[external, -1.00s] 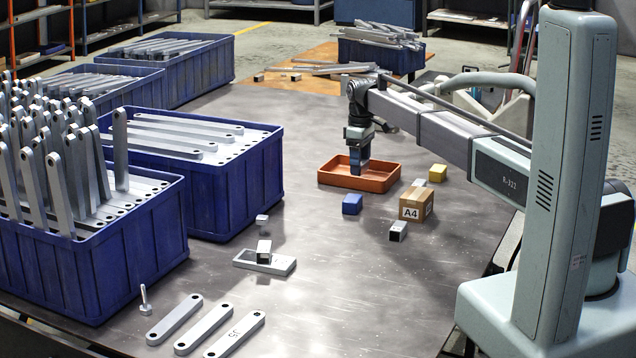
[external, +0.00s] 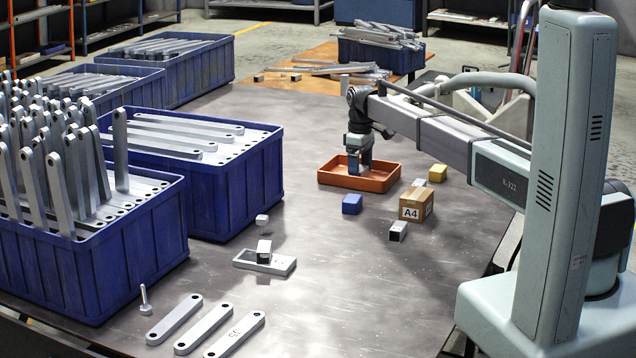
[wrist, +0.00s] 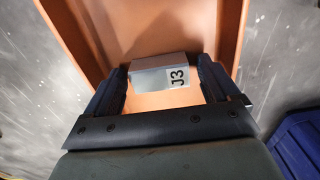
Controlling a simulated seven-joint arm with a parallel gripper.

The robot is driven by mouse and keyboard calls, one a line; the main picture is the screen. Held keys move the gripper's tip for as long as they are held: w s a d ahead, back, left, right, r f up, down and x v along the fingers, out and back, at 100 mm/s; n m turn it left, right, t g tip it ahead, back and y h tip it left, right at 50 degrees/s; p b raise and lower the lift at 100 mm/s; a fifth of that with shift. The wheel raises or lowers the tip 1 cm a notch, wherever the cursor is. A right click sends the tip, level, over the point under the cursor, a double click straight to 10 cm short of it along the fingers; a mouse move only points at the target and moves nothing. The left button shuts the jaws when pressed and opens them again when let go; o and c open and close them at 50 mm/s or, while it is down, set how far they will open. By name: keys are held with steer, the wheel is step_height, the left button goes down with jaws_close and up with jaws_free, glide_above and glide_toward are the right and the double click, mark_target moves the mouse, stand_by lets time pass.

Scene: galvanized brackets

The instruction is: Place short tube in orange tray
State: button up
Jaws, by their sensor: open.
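A short grey tube (wrist: 160,73) marked J3 lies in the orange tray (wrist: 75,22) in the wrist view. My gripper (wrist: 163,75) is open, with one dark finger at each end of the tube and little gap. The tube is hard to make out there between the fingers and behind the tray's front wall.
A blue block (external: 352,204), a cardboard box (external: 416,205) marked A4, a dark-ended tube (external: 398,231) and a yellow block (external: 437,173) stand near the tray. Blue crates (external: 235,185) of brackets fill the left.

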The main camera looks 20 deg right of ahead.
step_height(320, 180, up, 12)
steer(key=shift+r, duration=0.15)
stand_by(0.5)
